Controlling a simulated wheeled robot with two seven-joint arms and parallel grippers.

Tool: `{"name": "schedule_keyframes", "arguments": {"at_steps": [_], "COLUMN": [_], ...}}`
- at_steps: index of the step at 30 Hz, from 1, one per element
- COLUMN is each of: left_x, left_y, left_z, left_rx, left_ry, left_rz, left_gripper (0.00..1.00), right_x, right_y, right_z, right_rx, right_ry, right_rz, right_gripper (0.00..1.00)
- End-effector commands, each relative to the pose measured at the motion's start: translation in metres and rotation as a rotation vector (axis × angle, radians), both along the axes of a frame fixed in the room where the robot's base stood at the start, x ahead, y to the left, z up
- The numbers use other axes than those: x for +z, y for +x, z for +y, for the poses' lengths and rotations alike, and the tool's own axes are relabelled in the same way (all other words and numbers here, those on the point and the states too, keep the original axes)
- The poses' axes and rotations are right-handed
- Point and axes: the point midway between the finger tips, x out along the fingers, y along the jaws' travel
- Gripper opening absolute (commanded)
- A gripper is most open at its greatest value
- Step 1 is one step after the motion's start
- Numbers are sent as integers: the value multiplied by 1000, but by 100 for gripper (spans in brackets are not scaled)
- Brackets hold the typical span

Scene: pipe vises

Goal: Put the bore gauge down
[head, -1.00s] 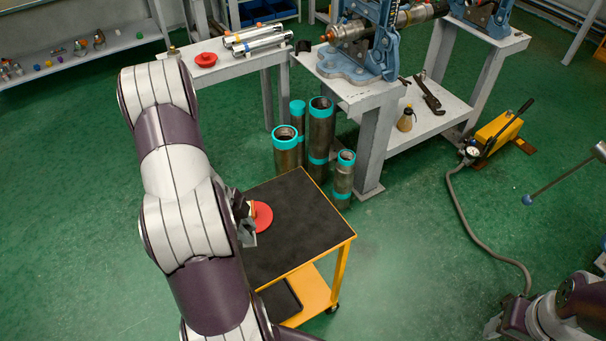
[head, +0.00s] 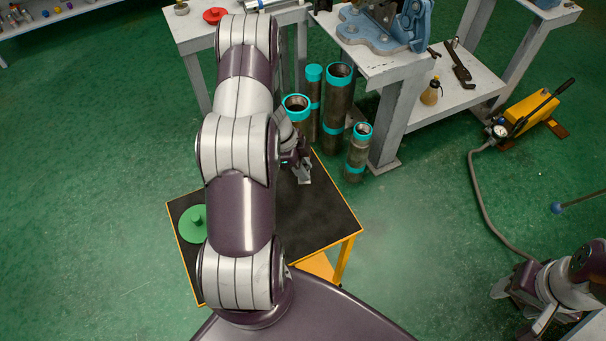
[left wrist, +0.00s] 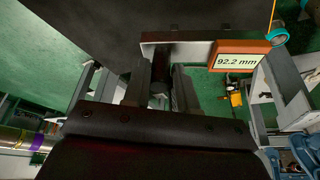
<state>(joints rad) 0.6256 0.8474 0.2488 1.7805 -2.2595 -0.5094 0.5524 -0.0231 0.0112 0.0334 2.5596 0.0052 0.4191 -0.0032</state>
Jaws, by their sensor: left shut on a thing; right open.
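The bore gauge (left wrist: 237,61) shows in the left wrist view as a grey bar with an orange-framed display reading 92.2 mm. My left gripper (left wrist: 168,85) is shut on it. In the head view my left gripper (head: 302,174) is over the far part of the cart's black top (head: 315,215). The gauge is hard to make out there, and I cannot tell whether it touches the cart. My right gripper (head: 508,287) is at the lower right, away from the cart, open.
A green disc with a knob (head: 192,224) lies at the cart's left. Several teal-ended pipes (head: 338,105) stand just behind the cart. A bench with a blue vise (head: 385,25) is behind them. A yellow hand pump (head: 530,113) with a hose stands at the right. The cart's right front is clear.

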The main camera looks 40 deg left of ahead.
Motion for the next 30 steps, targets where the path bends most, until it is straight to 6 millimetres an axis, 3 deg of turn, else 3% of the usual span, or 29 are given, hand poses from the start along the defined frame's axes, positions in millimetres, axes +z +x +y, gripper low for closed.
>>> {"name": "schedule_keyframes", "arguments": {"at_steps": [6, 15, 16, 18, 26, 30], "left_x": [-36, -39, -39, -39, -39, -23], "left_y": [-1, 0, -1, -1, -1, -2], "left_z": [0, 0, 0, 0, 0, 6], "left_rx": [1, 0, 1, 1, 1, 2], "left_ry": [-1, 0, 0, 0, 0, 2], "left_rz": [2, -1, 0, 0, 0, -3], "left_gripper": [0, 0, 33, 52, 52, 52], "right_x": [-6, -5, -5, -5, -5, -2], "right_y": [0, 0, 0, 0, 0, 0], "right_z": [0, 0, 0, 0, 0, 0], "right_rx": [0, 0, 0, 0, 0, 0], "right_ry": [0, 0, 0, 0, 0, 0], "right_rz": [0, 0, 0, 0, 0, 0], "right_gripper": [56, 56, 56, 56, 56, 56]}}
